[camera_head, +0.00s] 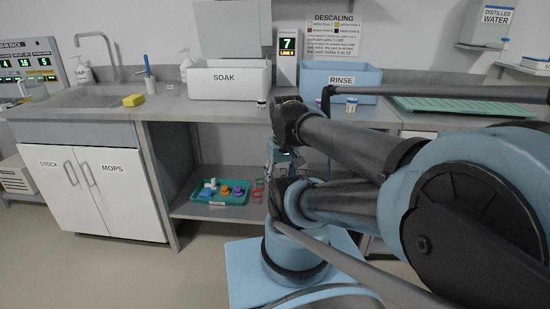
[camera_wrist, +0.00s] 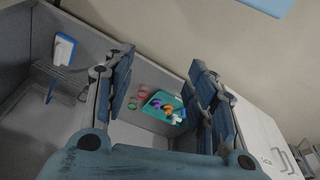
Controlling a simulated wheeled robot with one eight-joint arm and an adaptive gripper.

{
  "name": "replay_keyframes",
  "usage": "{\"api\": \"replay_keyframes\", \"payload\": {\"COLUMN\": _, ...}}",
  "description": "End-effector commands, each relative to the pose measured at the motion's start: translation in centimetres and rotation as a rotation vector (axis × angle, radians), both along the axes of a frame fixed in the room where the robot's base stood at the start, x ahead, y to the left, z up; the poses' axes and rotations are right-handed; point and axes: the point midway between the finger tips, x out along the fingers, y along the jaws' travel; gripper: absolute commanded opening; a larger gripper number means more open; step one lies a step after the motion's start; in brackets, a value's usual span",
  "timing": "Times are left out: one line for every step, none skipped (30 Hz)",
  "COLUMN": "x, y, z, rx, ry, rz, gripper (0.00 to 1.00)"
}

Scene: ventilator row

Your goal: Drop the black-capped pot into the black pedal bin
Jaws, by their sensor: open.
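My gripper (camera_wrist: 163,62) is open in the wrist view, its two fingers wide apart with nothing between them. In the head view it is mostly hidden behind my arm, low in front of the counter. A small pale pot (camera_head: 262,103) stands on the counter's front edge below the SOAK bin; its cap looks dark but is too small to be sure of. Another small pot (camera_head: 351,104) stands right of my arm in front of the RINSE bin, its cap colour unclear. I cannot make out a black pedal bin in either view.
The counter (camera_head: 200,112) carries the white SOAK bin (camera_head: 228,84), the blue RINSE bin (camera_head: 341,78) and a yellow sponge (camera_head: 133,100). A teal tray (camera_head: 220,199) of coloured parts sits on the low shelf; the tray also shows in the wrist view (camera_wrist: 153,103).

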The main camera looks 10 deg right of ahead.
Motion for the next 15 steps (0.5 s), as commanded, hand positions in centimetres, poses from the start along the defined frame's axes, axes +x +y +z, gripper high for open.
{"api": "replay_keyframes", "payload": {"x": 0.6, "y": 0.0, "z": 1.0, "rx": -0.005, "ry": 0.003, "rz": 0.023, "gripper": 0.52}}
{"api": "replay_keyframes", "payload": {"x": 1.0, "y": 0.0, "z": 1.7, "rx": -0.009, "ry": 0.005, "rz": 0.043, "gripper": 0.52}}
{"api": "replay_keyframes", "payload": {"x": 1.7, "y": -0.1, "z": 2.8, "rx": -0.014, "ry": 0.009, "rz": 0.073, "gripper": 0.52}}
{"api": "replay_keyframes", "payload": {"x": 2.3, "y": -0.1, "z": 3.6, "rx": -0.019, "ry": 0.013, "rz": 0.099, "gripper": 0.52}}
{"api": "replay_keyframes", "payload": {"x": 2.9, "y": -0.1, "z": 4.6, "rx": -0.024, "ry": 0.016, "rz": 0.129, "gripper": 0.52}}
{"api": "replay_keyframes", "payload": {"x": 3.8, "y": -0.1, "z": 5.8, "rx": -0.031, "ry": 0.023, "rz": 0.17, "gripper": 0.52}}
{"api": "replay_keyframes", "payload": {"x": 4.5, "y": -0.1, "z": 6.8, "rx": -0.037, "ry": 0.028, "rz": 0.202, "gripper": 0.52}}
{"api": "replay_keyframes", "payload": {"x": 5.2, "y": -0.1, "z": 7.8, "rx": -0.041, "ry": 0.032, "rz": 0.234, "gripper": 0.52}}
{"api": "replay_keyframes", "payload": {"x": 6.2, "y": -0.1, "z": 9.0, "rx": -0.049, "ry": 0.038, "rz": 0.277, "gripper": 0.52}}
{"api": "replay_keyframes", "payload": {"x": 6.9, "y": -0.1, "z": 9.9, "rx": -0.053, "ry": 0.041, "rz": 0.308, "gripper": 0.52}}
{"api": "replay_keyframes", "payload": {"x": 7.7, "y": -0.1, "z": 10.8, "rx": -0.058, "ry": 0.045, "rz": 0.341, "gripper": 0.52}}
{"api": "replay_keyframes", "payload": {"x": 8.6, "y": -0.1, "z": 11.9, "rx": -0.064, "ry": 0.051, "rz": 0.385, "gripper": 0.52}}
{"api": "replay_keyframes", "payload": {"x": 9.4, "y": 0.0, "z": 12.8, "rx": -0.069, "ry": 0.055, "rz": 0.416, "gripper": 0.52}}
{"api": "replay_keyframes", "payload": {"x": 10.1, "y": 0.0, "z": 13.6, "rx": -0.073, "ry": 0.061, "rz": 0.448, "gripper": 0.52}}
{"api": "replay_keyframes", "payload": {"x": 11.2, "y": 0.0, "z": 14.7, "rx": -0.078, "ry": 0.066, "rz": 0.49, "gripper": 0.52}}
